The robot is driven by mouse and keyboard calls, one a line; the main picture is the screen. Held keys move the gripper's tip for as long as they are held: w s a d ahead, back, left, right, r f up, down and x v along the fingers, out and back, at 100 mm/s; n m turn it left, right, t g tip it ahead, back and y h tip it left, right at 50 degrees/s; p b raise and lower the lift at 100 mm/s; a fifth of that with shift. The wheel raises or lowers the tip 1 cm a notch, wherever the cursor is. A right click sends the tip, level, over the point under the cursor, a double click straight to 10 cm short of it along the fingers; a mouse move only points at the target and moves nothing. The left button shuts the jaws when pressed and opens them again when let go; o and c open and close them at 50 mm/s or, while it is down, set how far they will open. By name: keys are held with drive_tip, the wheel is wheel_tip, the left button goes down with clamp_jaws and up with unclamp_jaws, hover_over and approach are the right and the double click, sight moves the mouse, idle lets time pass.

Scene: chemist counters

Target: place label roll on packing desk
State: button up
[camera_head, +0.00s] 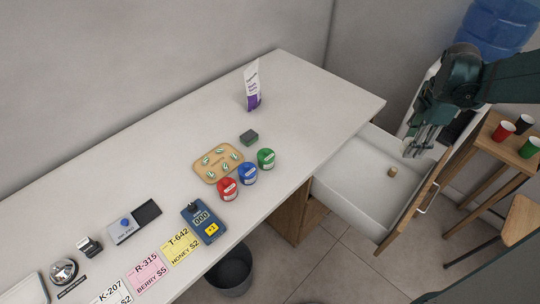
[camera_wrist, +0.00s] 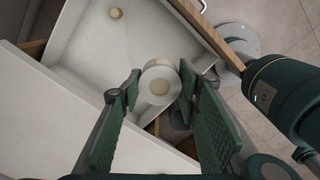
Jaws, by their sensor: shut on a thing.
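My gripper (camera_wrist: 160,84) is shut on the label roll (camera_wrist: 152,73), a white roll with a pale tan core, between its green pads. In the head view my gripper (camera_head: 424,140) is at the right, over the open drawer (camera_head: 345,190). The roll is hard to make out there. The long white-topped desk (camera_head: 310,85) runs diagonally at the left of my gripper, and its far right end is bare. I cannot tell whether this is the packing desk.
A small tan cylinder (camera_head: 392,172) lies in the drawer. A purple-white tube (camera_head: 252,88), red (camera_head: 228,189), blue (camera_head: 247,174) and green (camera_head: 266,159) jars and a tan tray (camera_head: 200,174) stand on the desk. A wooden stool (camera_head: 510,150) with cups stands at the right.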

sight(410, 141)
wheel_tip(410, 141, up, 6)
drive_tip(key=shift+f, duration=0.2)
drive_tip(key=shift+w+a+r, duration=0.3)
drive_tip(key=shift+w+r, duration=0.1)
drive_tip(key=shift+r, duration=0.2)
drive_tip(key=w+a+p, duration=0.6)
drive_tip(key=w+a, duration=0.5)
drive_tip(key=a, duration=0.3)
drive_tip(key=w+a+p, duration=0.6)
drive_tip(key=w+a, duration=0.5)
drive_tip(key=a, duration=0.3)
drive_tip(key=w+a+p, duration=0.3)
drive_tip(key=a, duration=0.7)
drive_tip(key=shift+d+f+b, duration=0.2)
drive_tip(key=shift+f+b, duration=0.15)
drive_tip(key=shift+f, duration=2.4)
drive_tip(key=shift+f, duration=3.1)
